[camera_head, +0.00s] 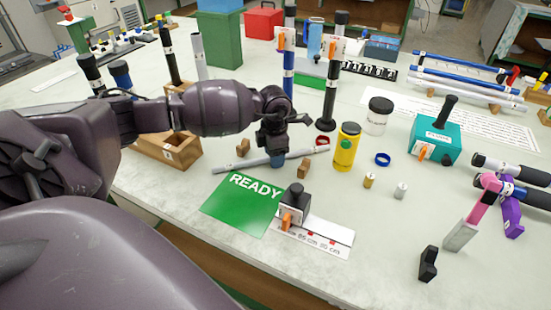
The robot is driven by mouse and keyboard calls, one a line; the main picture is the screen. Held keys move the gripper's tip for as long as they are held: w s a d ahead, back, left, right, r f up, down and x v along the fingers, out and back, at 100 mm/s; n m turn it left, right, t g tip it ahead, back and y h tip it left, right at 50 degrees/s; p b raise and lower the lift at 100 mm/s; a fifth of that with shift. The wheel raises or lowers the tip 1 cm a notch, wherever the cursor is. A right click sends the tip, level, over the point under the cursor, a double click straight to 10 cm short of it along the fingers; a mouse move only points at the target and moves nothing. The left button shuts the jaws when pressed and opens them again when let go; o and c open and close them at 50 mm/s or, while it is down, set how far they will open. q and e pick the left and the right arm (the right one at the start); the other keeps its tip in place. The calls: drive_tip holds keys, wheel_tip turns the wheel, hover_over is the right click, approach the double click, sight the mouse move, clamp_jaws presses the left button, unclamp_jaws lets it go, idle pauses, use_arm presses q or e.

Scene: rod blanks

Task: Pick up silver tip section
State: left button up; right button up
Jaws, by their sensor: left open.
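A slim silver rod section (235,164) lies on the table left of centre, slanting up to the right beside small wooden blocks. My left arm comes in from the left, and its dark gripper (277,158) points down at the middle of this rod. The gripper is open and its fingers hide part of the rod. A blue patch shows between the fingers; I cannot tell whether they touch the rod. My right gripper is not in view.
A green READY card (240,203) and a black clamp block (295,197) on a scale plate lie in front. A yellow bottle (346,147), clear jar (377,116) and teal box (434,140) stand to the right. Upright rods (331,95) stand behind.

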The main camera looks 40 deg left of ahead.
use_arm(q)
clamp_jaws()
idle(0.3)
